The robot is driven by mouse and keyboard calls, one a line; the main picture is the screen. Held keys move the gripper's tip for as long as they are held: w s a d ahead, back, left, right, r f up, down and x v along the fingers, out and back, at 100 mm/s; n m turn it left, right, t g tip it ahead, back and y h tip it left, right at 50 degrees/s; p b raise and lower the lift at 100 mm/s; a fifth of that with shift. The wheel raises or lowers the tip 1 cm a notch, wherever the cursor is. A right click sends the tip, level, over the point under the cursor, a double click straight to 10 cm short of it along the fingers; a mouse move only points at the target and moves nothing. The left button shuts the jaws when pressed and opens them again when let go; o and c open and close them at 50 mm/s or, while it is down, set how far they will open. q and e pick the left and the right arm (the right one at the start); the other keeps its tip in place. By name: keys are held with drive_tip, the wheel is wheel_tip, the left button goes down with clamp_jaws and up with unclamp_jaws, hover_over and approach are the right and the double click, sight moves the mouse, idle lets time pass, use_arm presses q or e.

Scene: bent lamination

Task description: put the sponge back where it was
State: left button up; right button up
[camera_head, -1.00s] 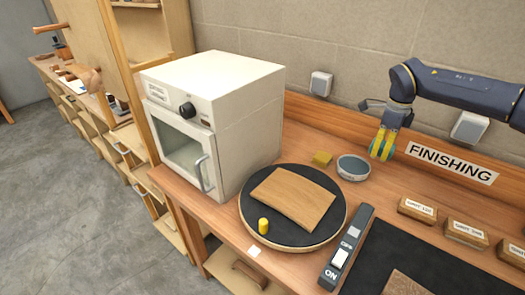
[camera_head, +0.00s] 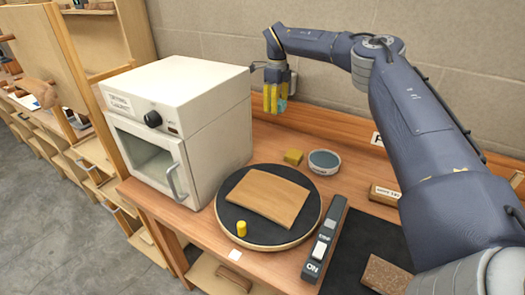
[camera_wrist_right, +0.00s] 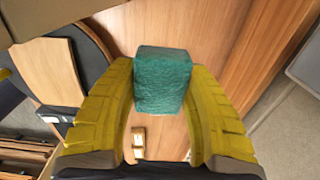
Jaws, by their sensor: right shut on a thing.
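The teal sponge, a small rough block, shows in the right wrist view (camera_wrist_right: 163,82) between the yellow fingers of my right gripper (camera_wrist_right: 161,100). In the head view the right gripper (camera_head: 275,99) hangs fingers down, shut on the sponge (camera_head: 282,104), which is mostly hidden by the fingers. It is in the air near the back wall, just right of the white drying cabinet (camera_head: 178,112) and behind the yellow block (camera_head: 293,157) and the round bowl (camera_head: 324,161). My left gripper is not in view.
A black round turntable (camera_head: 232,215) bears a curved wooden sheet (camera_head: 266,197) and a small yellow cylinder (camera_head: 241,229). A switch box (camera_head: 324,240) lies to its right. A dark mat (camera_head: 356,235) and a labelled wooden block (camera_head: 384,195) are near my right arm.

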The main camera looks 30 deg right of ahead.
sight(274, 152)
wheel_tip(274, 152, down, 19)
drive_tip(key=shift+f, duration=0.15)
idle(0.6)
drive_tip(key=shift+f, duration=0.1)
drive_tip(key=o, duration=1)
wheel_tip(274, 152, up, 12)
idle(0.5)
